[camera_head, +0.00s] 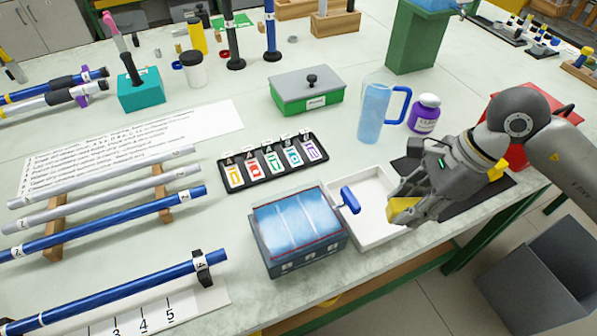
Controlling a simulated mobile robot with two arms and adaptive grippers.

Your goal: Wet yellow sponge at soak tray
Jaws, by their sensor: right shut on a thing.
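My right gripper (405,205) is shut on a yellow sponge (404,212). It holds the sponge at the right side of a shallow white tray (366,240). I cannot tell whether the sponge touches the tray floor, and part of it is hidden by the fingers. A dark blue box (306,262) with a glossy light-blue, water-like top stands just left of the white tray. I cannot tell which of the two is the soak tray. My left gripper is not in view.
A blue-handled tool (350,200) leans at the white tray's left rim. A blue pitcher (371,115) and purple jar (424,114) stand behind. A black card holder (272,165) lies left. Rods (110,228) rest on wooden stands. A grey bin (545,285) is below the table edge.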

